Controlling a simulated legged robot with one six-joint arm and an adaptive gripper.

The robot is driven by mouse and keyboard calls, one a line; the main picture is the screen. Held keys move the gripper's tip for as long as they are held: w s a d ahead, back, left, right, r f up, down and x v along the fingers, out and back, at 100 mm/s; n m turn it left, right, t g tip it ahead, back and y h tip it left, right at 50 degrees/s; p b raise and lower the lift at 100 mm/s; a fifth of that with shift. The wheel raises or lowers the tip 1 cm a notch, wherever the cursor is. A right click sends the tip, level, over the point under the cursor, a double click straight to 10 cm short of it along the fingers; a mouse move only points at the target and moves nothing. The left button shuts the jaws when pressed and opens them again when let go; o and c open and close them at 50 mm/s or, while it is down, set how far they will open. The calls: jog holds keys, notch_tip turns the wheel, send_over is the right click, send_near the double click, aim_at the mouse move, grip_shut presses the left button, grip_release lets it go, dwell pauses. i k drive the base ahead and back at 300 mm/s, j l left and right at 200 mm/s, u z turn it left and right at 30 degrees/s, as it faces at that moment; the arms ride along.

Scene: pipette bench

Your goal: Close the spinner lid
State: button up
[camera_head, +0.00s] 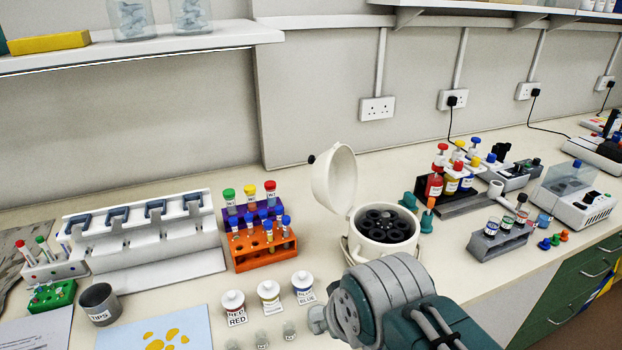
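The spinner (361,243) is a round, cream-white machine on the bench, right of the picture's middle. Its lid (335,181) stands open, raised nearly upright and leaning left, with a small dark knob at its upper left edge. The dark rotor (386,224) with several round holes shows inside the bowl. My arm reaches in from the bottom edge, in front of the spinner, and its grey and teal links cover the spinner's lower front. The fingers of my gripper cannot be made out, and the arm appears clear of the lid.
An orange tube rack (262,256) stands left of the spinner, with capped bottles (303,287) in front of it. A rack of red, yellow and blue bottles (434,187) and a teal stand (427,222) are close on the right. A shelf (140,48) overhangs the upper left.

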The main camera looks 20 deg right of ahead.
aim_at(333, 180)
jog(key=j, duration=0.75)
jog(key=k+j, duration=0.15)
jog(key=j, duration=0.6)
jog(key=j+z, duration=0.25)
jog(key=j, duration=0.2)
jog(key=k+j+z, duration=0.25)
jog(key=j, duration=0.2)
jog(key=j+z, duration=0.25)
jog(key=j, duration=0.15)
jog(key=z, duration=0.75)
jog(key=i, duration=0.45)
